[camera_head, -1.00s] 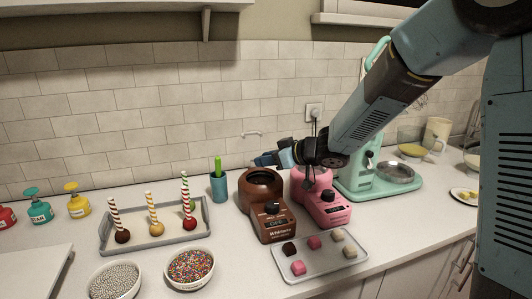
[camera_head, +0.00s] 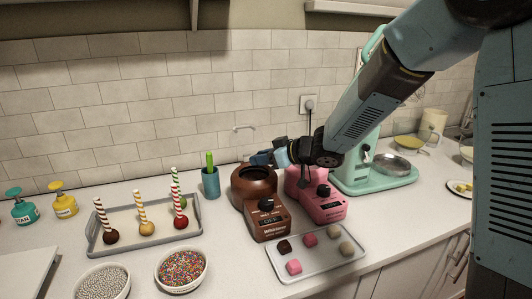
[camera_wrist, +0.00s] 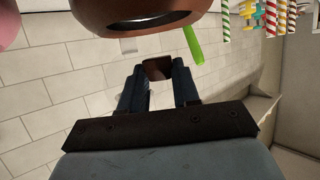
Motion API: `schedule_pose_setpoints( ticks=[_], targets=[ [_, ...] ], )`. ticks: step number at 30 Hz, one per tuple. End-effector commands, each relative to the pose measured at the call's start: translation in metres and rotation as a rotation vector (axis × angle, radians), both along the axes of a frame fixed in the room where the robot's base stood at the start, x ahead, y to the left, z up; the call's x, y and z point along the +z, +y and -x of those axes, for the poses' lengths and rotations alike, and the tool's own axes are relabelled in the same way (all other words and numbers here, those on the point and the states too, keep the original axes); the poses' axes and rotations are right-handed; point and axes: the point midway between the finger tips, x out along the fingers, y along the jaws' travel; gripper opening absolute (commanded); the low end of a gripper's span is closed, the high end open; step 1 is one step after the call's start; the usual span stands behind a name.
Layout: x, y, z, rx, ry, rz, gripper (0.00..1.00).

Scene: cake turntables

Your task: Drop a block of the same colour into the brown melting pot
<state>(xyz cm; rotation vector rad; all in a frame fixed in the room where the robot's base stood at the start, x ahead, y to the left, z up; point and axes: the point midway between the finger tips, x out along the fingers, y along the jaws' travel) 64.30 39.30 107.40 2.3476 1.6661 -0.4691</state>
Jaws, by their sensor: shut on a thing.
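The brown melting pot (camera_head: 262,222) stands on the counter, its round bowl open at the top; its rim also shows at the top of the wrist view (camera_wrist: 135,20). My gripper (camera_head: 258,158) is at the back of the pot's mouth, around rim height or a little above. In the wrist view my gripper (camera_wrist: 158,72) is shut on a small brown block (camera_wrist: 157,67) held between the fingertips. That block is not clear in the head view. A dark brown block (camera_head: 284,247) lies on the light tray (camera_head: 318,262) with several pink and cream blocks.
A pink melting pot (camera_head: 320,203) stands right beside the brown one, partly under my wrist. A teal cup (camera_head: 211,184) with a green stick is close on the left. A mint mixer (camera_head: 372,180) stands behind right. Cake pops on a grey tray (camera_head: 198,228) and sprinkle bowls are further left.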

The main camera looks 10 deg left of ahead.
Motion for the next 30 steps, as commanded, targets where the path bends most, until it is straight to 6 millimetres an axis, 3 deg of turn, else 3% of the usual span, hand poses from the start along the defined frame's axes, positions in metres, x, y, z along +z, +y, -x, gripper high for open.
schedule_pose_setpoints(
  ticks=[9,23,24,30],
  targets=[
    [-0.031,0.000,0.000,-0.001,0.002,0.000,0.02],
    [-0.038,0.000,0.000,-0.002,0.000,0.001,0.02],
    [-0.038,0.000,0.000,-0.002,-0.001,0.000,0.34],
    [-0.038,0.000,0.000,-0.002,-0.001,0.000,0.53]
  ],
)
